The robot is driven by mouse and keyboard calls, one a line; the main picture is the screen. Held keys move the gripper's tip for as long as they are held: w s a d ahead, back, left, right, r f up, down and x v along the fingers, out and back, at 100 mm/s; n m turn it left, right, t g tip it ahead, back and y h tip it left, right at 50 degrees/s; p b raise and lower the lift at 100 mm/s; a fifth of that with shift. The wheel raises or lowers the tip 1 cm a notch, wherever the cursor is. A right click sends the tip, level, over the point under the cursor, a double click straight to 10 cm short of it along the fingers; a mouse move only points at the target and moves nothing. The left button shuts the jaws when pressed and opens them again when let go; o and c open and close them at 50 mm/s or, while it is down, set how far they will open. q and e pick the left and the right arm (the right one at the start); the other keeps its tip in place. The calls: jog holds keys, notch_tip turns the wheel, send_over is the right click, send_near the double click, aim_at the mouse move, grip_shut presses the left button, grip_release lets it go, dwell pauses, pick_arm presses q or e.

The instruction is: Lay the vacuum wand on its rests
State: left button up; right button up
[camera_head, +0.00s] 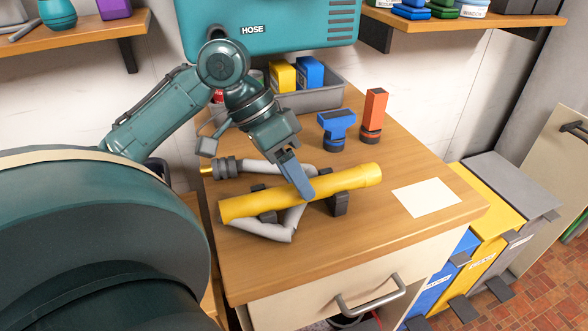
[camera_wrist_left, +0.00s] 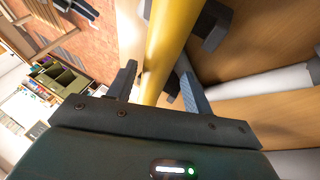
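The vacuum wand is a yellow tube (camera_head: 345,180) lying at a slant across two dark rests on the wooden worktop. The right rest (camera_head: 339,204) and left rest (camera_head: 267,216) show below it; it appears to lie in both. My left gripper (camera_head: 304,188) is above the wand's middle, pointing down. In the left wrist view the wand (camera_wrist_left: 170,40) runs between the two spread fingers (camera_wrist_left: 157,82), with gaps beside it, so the gripper looks open. The far finger is mostly hidden in the head view. My right gripper is not in view.
A grey hose (camera_head: 262,231) loops behind and in front of the wand. Blue (camera_head: 337,125) and orange (camera_head: 374,112) nozzles stand behind. A grey bin (camera_head: 318,96) holds boxes. A white sheet (camera_head: 426,197) lies right. A teal HOSE unit (camera_head: 290,30) hangs above.

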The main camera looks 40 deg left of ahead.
pick_arm(q)
jog(key=shift+o, duration=0.2)
jog(key=p+v, duration=0.1)
jog(key=v, duration=1.2)
jog(key=shift+p, duration=0.3)
